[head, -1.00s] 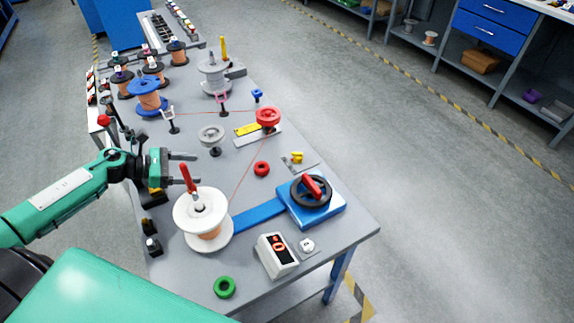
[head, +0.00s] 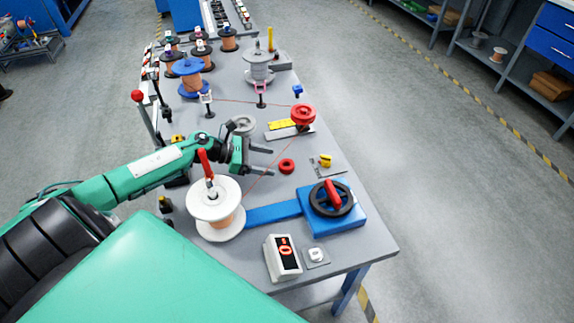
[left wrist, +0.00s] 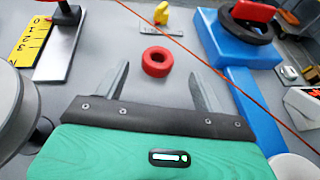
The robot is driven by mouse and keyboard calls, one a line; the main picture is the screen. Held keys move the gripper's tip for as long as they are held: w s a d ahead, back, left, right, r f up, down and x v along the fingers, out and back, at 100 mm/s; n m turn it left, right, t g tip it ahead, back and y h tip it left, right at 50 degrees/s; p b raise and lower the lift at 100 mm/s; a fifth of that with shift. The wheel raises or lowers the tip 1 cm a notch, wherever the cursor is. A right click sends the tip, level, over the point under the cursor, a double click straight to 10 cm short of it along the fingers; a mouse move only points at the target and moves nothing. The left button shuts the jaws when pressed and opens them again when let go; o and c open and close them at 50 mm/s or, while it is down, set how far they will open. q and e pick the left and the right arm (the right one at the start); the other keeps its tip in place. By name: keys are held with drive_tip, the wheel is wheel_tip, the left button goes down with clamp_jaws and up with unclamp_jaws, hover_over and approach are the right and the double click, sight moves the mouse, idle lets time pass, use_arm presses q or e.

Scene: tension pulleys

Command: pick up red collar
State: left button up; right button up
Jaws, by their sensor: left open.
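The red collar (head: 287,166) is a small thick ring lying flat on the grey table. In the left wrist view the red collar (left wrist: 157,61) sits ahead of the jaws, centred between them and beyond the fingertips. My left gripper (head: 272,161) is open and empty, its fingers pointing right toward the collar a short way off. The left gripper's two fingers also show apart in the left wrist view (left wrist: 160,72). My right gripper is not in view.
A red wire (left wrist: 205,56) runs across near the collar. A white spool (head: 215,207) stands in front of the arm, a grey pulley (head: 242,124) behind it. A yellow scale (head: 285,124), yellow part (head: 325,160) and blue handwheel unit (head: 345,222) stand around.

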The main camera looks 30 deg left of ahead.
sight(282, 164)
use_arm(q)
drive_tip(key=shift+w+d+f, duration=0.15)
drive_tip(key=shift+w+d, duration=0.15)
drive_tip(key=shift+d, duration=0.05)
drive_tip(key=shift+w+d+f, duration=0.1)
drive_tip(key=shift+w+d, duration=0.1)
drive_tip(key=p+x, duration=0.1)
drive_tip(key=x, duration=0.2)
drive_tip(key=shift+w+f, duration=0.15)
drive_tip(key=shift+f, duration=0.1)
drive_tip(key=shift+w+d+f+p, duration=0.25)
drive_tip(key=shift+d+p, duration=0.05)
drive_tip(key=shift+d, duration=0.1)
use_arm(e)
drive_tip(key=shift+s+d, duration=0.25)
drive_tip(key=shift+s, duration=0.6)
use_arm(q)
drive_tip(key=shift+c, duration=1.1)
drive_tip(key=c, duration=0.7)
drive_tip(key=shift+c, duration=0.7)
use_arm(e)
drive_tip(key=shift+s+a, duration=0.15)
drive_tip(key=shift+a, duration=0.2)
